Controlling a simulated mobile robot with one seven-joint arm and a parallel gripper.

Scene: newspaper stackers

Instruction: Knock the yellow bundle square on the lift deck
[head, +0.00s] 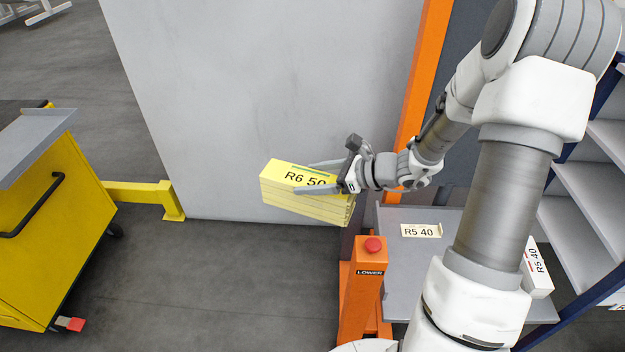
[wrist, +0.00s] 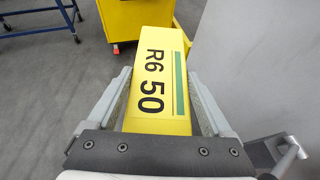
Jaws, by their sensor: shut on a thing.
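The yellow bundle (head: 296,192) is marked "R6 50" and shows layered sides. My gripper (head: 320,178) is shut on it from the right, with one finger along each side. It hangs clear of the lift deck, up and to the left of it, over the floor. The wrist view shows the yellow bundle (wrist: 158,75) lengthwise between the fingers of my gripper (wrist: 160,95). The grey lift deck (head: 400,270) is at the lower right in the head view, partly hidden by my arm. A white bundle marked "R5 40" (head: 421,230) lies on it.
An orange post with a red "LOWER" button (head: 373,245) stands at the deck's left edge. Another white R5 40 bundle (head: 538,268) is at the right, beside shelves (head: 590,185). A grey wall panel (head: 250,90) stands behind the bundle. A yellow cart (head: 50,230) is at left.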

